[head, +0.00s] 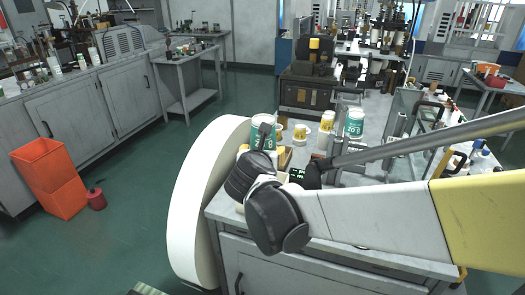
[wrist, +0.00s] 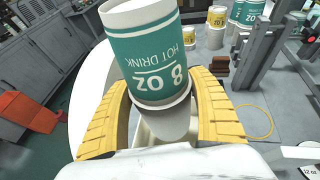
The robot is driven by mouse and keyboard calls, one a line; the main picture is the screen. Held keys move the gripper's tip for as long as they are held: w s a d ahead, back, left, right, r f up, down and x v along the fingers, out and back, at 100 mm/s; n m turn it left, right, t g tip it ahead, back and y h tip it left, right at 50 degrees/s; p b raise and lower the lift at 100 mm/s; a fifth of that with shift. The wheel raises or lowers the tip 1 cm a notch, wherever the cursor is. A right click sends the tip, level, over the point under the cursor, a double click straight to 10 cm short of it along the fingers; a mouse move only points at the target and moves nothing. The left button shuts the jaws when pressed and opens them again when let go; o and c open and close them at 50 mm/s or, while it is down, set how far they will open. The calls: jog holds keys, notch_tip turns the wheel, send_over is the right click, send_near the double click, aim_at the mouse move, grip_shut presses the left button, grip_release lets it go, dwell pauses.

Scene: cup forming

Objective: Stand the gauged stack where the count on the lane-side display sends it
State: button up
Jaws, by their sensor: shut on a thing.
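A white and teal paper cup stack (wrist: 155,55), printed "8 oz hot drink", fills the middle of the wrist view. My gripper (wrist: 158,100) has its yellow ribbed fingers closed around it, one on each side. The print is upside down in this view, and I cannot tell how many cups are nested. In the head view the stack (head: 257,122) shows behind my dark wrist, over the left end of the bench. A small dark display (head: 297,175) with green characters sits beside my wrist; its count is too small and partly hidden to read surely.
On the bench (head: 376,180) stand a teal 20 oz stack (head: 354,122), a yellow-banded stack (head: 327,122) and a low yellow-banded cup (head: 300,132). A clear-sided metal frame (head: 415,105) is at the right. A large white rounded body (head: 200,200) borders the bench's left end.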

notch_tip(320, 180, down, 4)
jog(key=shift+s+r+b, duration=0.15)
jog(key=shift+r+b, duration=0.1)
jog(key=shift+b, duration=0.35)
jog(key=shift+f+b, duration=0.85)
jog(key=shift+f, duration=1.2)
jog(key=shift+f, duration=0.25)
jog(key=o, duration=1.3)
jog(key=shift+r, duration=0.1)
